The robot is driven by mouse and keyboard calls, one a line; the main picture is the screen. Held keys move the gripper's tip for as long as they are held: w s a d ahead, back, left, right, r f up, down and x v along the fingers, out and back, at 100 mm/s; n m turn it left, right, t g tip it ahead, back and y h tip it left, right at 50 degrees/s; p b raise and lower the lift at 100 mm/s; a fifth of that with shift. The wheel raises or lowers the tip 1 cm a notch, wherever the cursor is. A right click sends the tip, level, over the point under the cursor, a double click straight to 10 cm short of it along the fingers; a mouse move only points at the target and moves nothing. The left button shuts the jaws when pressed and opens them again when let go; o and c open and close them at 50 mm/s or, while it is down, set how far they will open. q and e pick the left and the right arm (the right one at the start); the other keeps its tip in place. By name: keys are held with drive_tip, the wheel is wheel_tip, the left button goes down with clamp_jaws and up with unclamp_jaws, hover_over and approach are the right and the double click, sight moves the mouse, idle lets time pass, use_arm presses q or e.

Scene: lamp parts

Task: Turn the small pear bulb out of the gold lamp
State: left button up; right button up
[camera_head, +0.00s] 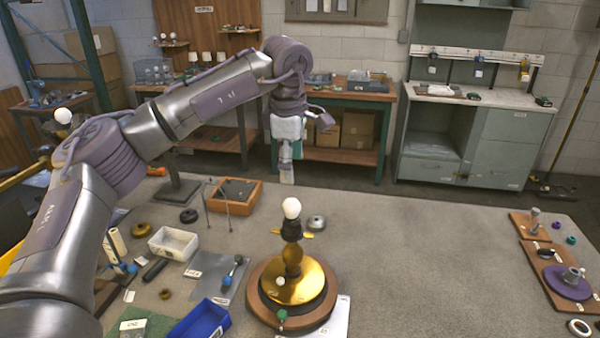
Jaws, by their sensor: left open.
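The gold lamp (294,262) stands upright on a round wooden base (262,302) at the front middle of the table. A small white pear bulb (291,208) sits upright in the dark socket (291,230) at its top. My left gripper (286,178) points down and shows just above the bulb, with a small gap between them in the picture. It is open and holds nothing that I can see. Its fingers look small here, and their depth relative to the bulb is hard to judge. My right gripper is out of view.
A wooden tray (248,207), a white bin (163,245) and a blue bin (212,318) lie left of the lamp. A silver round part (316,223) is close behind it. Wooden boards with parts (570,300) are at the far right. The table between is clear.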

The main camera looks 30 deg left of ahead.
sight(293, 201)
use_arm(q)
drive_tip(key=f, duration=0.1)
drive_tip(key=f+p, duration=0.1)
drive_tip(key=f, duration=0.1)
drive_tip(key=shift+s+a+f, duration=0.1)
drive_tip(key=shift+s+f, duration=0.2)
drive_tip(key=shift+s, duration=0.05)
drive_tip(key=f+p, duration=0.1)
drive_tip(key=f, duration=0.1)
drive_tip(key=w+f, duration=0.1)
drive_tip(key=f, duration=0.2)
drive_tip(key=f+p, duration=0.1)
drive_tip(key=f, duration=0.2)
drive_tip(key=shift+w+a+f+p, duration=0.15)
drive_tip(key=shift+w+p, duration=0.2)
drive_tip(key=shift+w, duration=0.05)
drive_tip(key=shift+w+f, duration=0.1)
drive_tip(key=shift+f, duration=0.35)
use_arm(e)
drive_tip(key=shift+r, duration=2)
